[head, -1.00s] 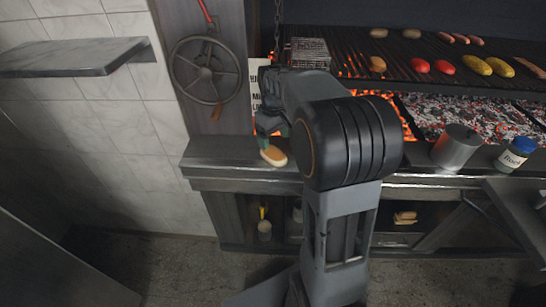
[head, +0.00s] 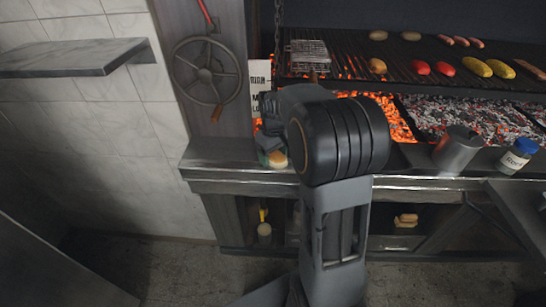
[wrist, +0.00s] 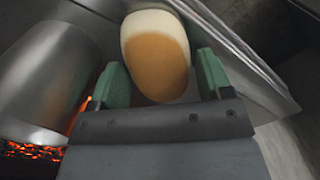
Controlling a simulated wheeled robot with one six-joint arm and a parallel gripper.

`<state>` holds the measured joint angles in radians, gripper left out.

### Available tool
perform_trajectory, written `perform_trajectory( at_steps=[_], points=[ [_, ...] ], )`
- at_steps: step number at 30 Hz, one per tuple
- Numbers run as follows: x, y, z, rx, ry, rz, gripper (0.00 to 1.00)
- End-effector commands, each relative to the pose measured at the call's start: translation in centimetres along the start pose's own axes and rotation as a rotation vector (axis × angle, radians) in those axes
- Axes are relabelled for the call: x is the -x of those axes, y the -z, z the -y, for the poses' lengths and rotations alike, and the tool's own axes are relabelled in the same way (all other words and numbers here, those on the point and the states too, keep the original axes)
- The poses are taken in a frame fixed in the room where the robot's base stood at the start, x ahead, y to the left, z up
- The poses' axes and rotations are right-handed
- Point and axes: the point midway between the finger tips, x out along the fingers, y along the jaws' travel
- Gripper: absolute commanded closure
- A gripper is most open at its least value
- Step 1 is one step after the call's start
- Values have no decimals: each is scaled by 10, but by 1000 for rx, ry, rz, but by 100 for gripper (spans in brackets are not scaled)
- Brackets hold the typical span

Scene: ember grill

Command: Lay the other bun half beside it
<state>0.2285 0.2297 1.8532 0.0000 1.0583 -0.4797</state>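An oval bun half (head: 277,159), tan with a pale cream end, lies on the metal ledge in front of the grill, left of my arm. My gripper (head: 268,158) is low at the ledge around it, partly hiding it in the head view. In the wrist view, the bun half (wrist: 157,60) lies between the two green fingers of my gripper (wrist: 160,80). The left finger is very close to it or touching. A narrow gap shows at the right finger, so it looks open around the bun. No second half is seen beside it.
The ledge (head: 235,155) has a metal pot (head: 457,148) and a blue-capped jar (head: 515,157) at the right. Glowing coals and a grill with food lie behind. Buns (head: 406,220) sit in the cabinet below. A metal cylinder (wrist: 45,75) stands close in the wrist view.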

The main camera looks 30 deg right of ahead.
Motion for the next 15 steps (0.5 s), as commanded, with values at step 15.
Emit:
perform_trajectory(
  at_steps=[15],
  points=[
    [0, 0, 0, 0, 0, 0, 64]
  ],
)
